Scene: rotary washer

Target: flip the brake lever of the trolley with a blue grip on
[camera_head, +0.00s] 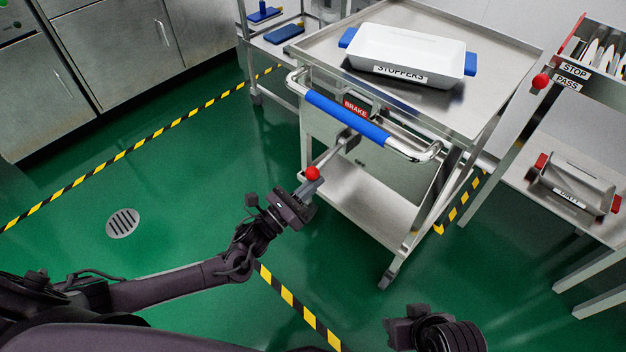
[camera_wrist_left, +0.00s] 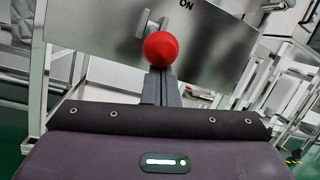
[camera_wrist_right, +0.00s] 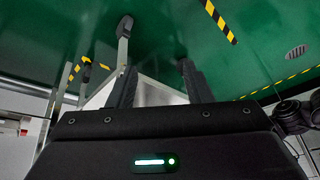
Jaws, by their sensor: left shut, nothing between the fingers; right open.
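The trolley has a blue grip (camera_head: 346,117) on its handle and a red BRAKE label (camera_head: 355,107) below its top. Its brake lever (camera_head: 329,155) is a metal rod angled down and outward, ending in a red ball knob (camera_head: 312,173). My left gripper (camera_head: 310,186) is shut and empty, with its fingertips right at the knob. In the left wrist view the knob (camera_wrist_left: 160,48) is just beyond the closed fingers (camera_wrist_left: 160,86); I cannot tell whether they touch. An ON mark (camera_wrist_left: 186,5) shows on the panel behind. My right gripper (camera_wrist_right: 160,85) is open and empty, low at the front.
A white STOPPERS tray (camera_head: 405,55) with blue handles stands on the trolley top. A rack with STOP and PASS signs (camera_head: 571,76) and a DIRTY tray (camera_head: 572,190) is at right. Cabinets line the back left. The green floor (camera_head: 190,160) at left is clear.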

